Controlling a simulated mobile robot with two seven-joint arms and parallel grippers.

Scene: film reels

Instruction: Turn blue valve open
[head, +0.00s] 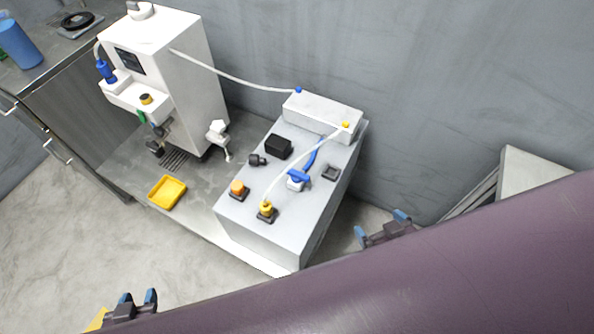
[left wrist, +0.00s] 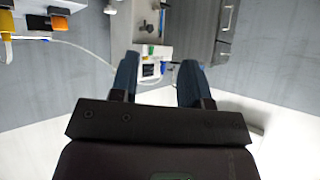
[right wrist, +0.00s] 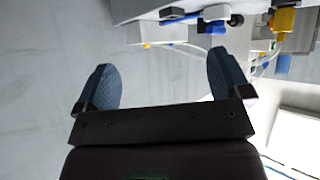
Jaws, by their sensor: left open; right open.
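A blue valve handle (head: 299,176) sits on a small white valve body on top of the grey box (head: 237,223). A blue tube runs from near it up toward a white block (head: 323,114). My left gripper (head: 139,297) is at the lower left of the head view, open and empty, well apart from the box. My right gripper (head: 385,226) is to the right of the box, open and empty, apart from the valve. In the right wrist view, the box and its fittings show upside down at the top, beyond the open fingers (right wrist: 165,88).
An orange knob (head: 238,187) and a yellow-capped fitting (head: 266,209) stand near the valve, with a white tube arching over the box. A white machine (head: 185,65) stands behind left, with a yellow tray (head: 167,192) before it. A grey wall rises behind.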

